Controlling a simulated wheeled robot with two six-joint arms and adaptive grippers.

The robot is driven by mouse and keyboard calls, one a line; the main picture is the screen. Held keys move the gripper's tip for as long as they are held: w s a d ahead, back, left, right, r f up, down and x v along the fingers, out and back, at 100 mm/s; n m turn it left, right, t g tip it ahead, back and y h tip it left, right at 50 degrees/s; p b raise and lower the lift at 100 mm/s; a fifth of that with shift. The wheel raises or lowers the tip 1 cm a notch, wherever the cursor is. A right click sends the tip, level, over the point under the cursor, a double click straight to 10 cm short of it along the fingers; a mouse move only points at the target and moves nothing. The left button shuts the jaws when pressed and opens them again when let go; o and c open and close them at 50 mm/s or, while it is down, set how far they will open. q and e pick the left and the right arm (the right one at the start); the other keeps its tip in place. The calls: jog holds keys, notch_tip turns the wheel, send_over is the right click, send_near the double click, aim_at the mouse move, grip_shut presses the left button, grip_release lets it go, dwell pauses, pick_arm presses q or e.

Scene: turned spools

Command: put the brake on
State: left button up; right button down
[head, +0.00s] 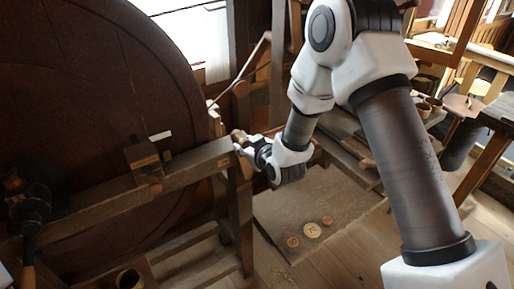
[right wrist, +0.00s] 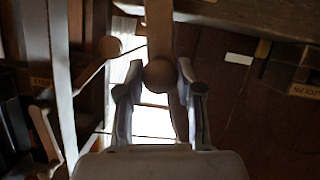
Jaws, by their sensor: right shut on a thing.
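A wooden lever with a round knob (right wrist: 160,75) sits between the fingers of my right gripper (right wrist: 160,82) in the right wrist view. The fingers flank the knob, one on each side, and are shut on it. In the head view my right gripper (head: 242,147) is at the right end of a wooden beam (head: 190,173), beside a post. The knob is small and partly covered there. I cannot make out which way the lever is set. My left gripper does not show.
A large dark wooden wheel (head: 85,100) fills the left. A small block with a label plate (head: 143,158) sits on the beam. A pale board (head: 335,205) with several round discs lies on the floor below. Benches (head: 460,60) stand at the right.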

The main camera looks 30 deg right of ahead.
jog(key=shift+a+f+n+b, duration=0.25)
jog(key=shift+a+n+b, duration=0.05)
jog(key=shift+a, duration=0.55)
jog(key=shift+s, duration=0.1)
jog(key=c, duration=0.8)
grip_release()
jog(key=shift+o, duration=0.3)
jog(key=shift+a, duration=0.15)
jog(key=shift+w, duration=0.2)
jog(key=shift+s, duration=0.15)
